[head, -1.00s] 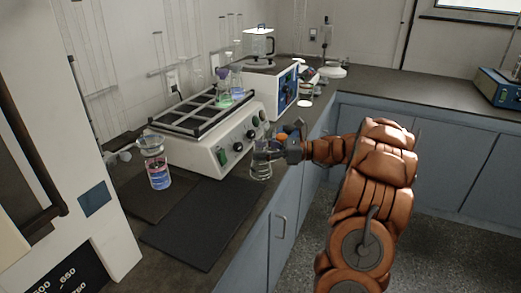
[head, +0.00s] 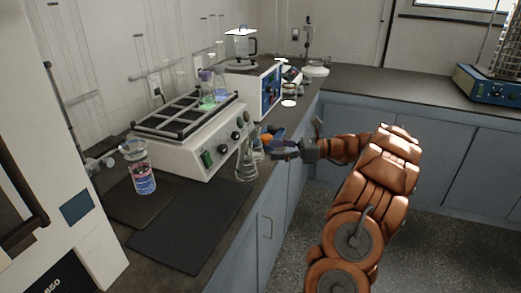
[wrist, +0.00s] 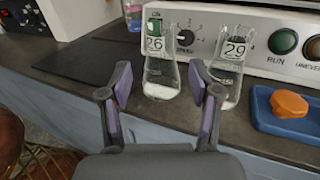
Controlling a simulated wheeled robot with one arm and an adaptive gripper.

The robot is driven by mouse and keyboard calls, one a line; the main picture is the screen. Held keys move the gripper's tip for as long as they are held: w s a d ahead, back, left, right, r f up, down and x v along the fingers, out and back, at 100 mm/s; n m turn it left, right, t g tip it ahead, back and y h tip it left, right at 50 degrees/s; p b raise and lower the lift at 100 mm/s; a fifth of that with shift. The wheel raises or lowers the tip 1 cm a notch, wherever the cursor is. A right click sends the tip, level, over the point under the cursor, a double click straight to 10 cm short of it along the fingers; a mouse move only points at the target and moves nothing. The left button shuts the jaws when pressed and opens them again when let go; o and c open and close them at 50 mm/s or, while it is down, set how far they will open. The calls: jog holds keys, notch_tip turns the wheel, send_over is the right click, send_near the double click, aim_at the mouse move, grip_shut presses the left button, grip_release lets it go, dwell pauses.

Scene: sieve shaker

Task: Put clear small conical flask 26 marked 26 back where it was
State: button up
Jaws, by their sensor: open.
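The clear small conical flask marked 26 (head: 246,165) stands upright on the dark bench, close in front of the white shaker (head: 190,140). In the head view my gripper (head: 279,150) is at the bench's front edge, right of flask 26.
A blue tray with an orange piece (wrist: 289,104) lies right of the flasks. Dark mats (head: 190,230) cover the bench at left, one clear, near a beaker with pink liquid (head: 142,178). Flasks with coloured liquid (head: 208,98) stand on the shaker.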

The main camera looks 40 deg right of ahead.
jog(key=shift+v, duration=1.2)
